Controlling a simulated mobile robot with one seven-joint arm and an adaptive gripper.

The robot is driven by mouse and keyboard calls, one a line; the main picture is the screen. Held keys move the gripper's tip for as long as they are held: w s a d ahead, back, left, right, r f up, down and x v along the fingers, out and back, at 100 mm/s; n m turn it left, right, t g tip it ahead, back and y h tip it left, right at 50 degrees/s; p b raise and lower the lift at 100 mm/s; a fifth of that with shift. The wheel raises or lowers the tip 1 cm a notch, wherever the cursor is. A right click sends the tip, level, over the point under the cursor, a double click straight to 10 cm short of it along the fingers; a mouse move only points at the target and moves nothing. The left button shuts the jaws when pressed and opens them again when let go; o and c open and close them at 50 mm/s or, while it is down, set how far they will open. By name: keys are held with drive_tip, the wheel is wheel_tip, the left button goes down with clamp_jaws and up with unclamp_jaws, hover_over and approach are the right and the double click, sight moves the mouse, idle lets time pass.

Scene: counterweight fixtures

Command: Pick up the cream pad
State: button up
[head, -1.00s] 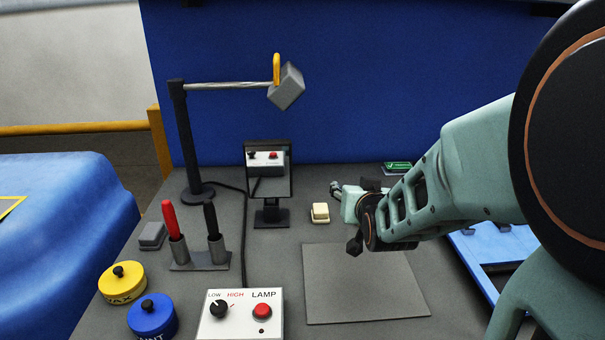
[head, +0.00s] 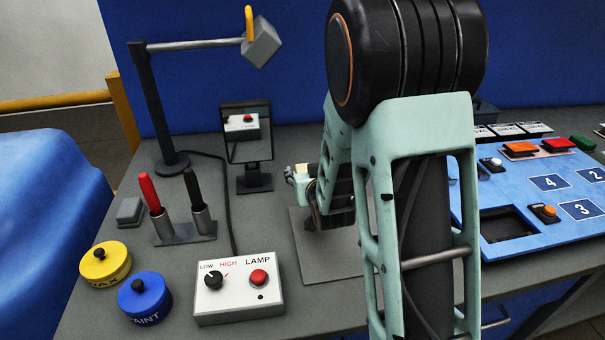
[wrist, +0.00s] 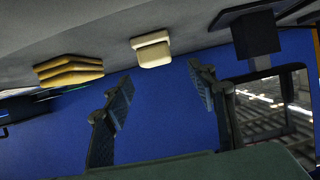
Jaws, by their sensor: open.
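The cream pad (wrist: 154,54) shows in the wrist view as a small two-tiered block on the grey bench, which appears at the top of this tilted picture. My gripper (wrist: 160,77) is open and empty, its two dark fingers spread on either side below the pad in the picture. The pad is apart from the fingers and beyond their tips. In the head view my gripper (head: 294,176) is low over the bench, right of the small mirror. My arm and gripper largely hide the pad's spot there.
The mirror (wrist: 285,100) stands close beside my gripper; it also shows in the head view (head: 246,150). A tan layered object (wrist: 68,70) lies on the pad's other side. A lamp box (head: 238,285) and pen holder (head: 186,234) stand left; a blue numbered panel (head: 520,190) lies right.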

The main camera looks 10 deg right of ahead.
sight(304, 169)
drive_tip(key=shift+f+x, duration=0.2)
drive_tip(key=shift+x, duration=2.8)
drive_tip(key=shift+s+d, duration=0.1)
drive_tip(key=shift+d, duration=0.05)
drive_tip(key=c, duration=1.2)
